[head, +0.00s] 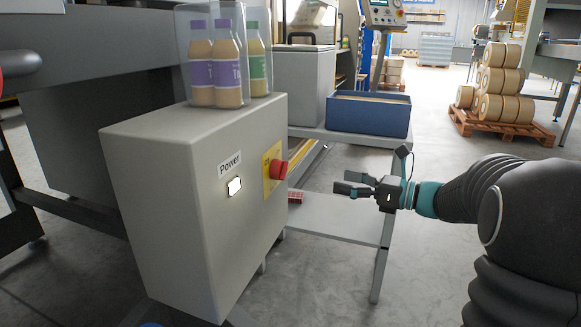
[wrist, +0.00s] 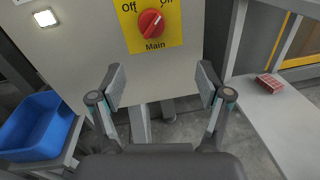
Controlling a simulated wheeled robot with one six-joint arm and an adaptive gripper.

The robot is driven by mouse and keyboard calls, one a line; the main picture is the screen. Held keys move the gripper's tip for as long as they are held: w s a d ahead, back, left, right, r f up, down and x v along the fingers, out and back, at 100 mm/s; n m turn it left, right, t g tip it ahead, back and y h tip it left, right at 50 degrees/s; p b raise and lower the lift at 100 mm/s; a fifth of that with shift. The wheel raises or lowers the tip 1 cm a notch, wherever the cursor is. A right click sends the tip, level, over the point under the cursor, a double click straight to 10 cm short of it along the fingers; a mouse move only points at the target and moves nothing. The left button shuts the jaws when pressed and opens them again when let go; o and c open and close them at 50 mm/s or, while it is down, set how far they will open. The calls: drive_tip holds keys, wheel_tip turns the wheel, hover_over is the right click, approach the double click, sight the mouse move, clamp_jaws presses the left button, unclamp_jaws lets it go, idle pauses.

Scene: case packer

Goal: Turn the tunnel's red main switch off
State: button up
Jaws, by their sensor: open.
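The red main switch (head: 278,169) is a round knob on a yellow plate on the face of a grey cabinet (head: 150,200). In the wrist view the switch (wrist: 151,22) shows at the top, above "Main". A white mark on the knob points up and to the right. "Off" is printed at upper left; the upper right label is cut off by the frame edge. My gripper (head: 343,182) is open and empty, to the right of the switch in the head view and apart from it. In the wrist view my gripper (wrist: 161,82) has its fingers spread below the plate.
A lit white button (head: 234,187) sits under a "Power" label. Bottles (head: 213,70) in a clear case stand on the cabinet. A low shelf (wrist: 275,125) with a red block (wrist: 269,83) is at right, a blue bin (wrist: 12,135) at left.

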drive_tip(key=a, duration=0.1)
drive_tip(key=b, duration=0.1)
approach(280, 170)
drive_tip(key=w+x, duration=0.1)
drive_tip(key=x, duration=0.7)
drive_tip(key=shift+f+m, duration=0.3)
drive_tip(key=shift+w+a, duration=0.15)
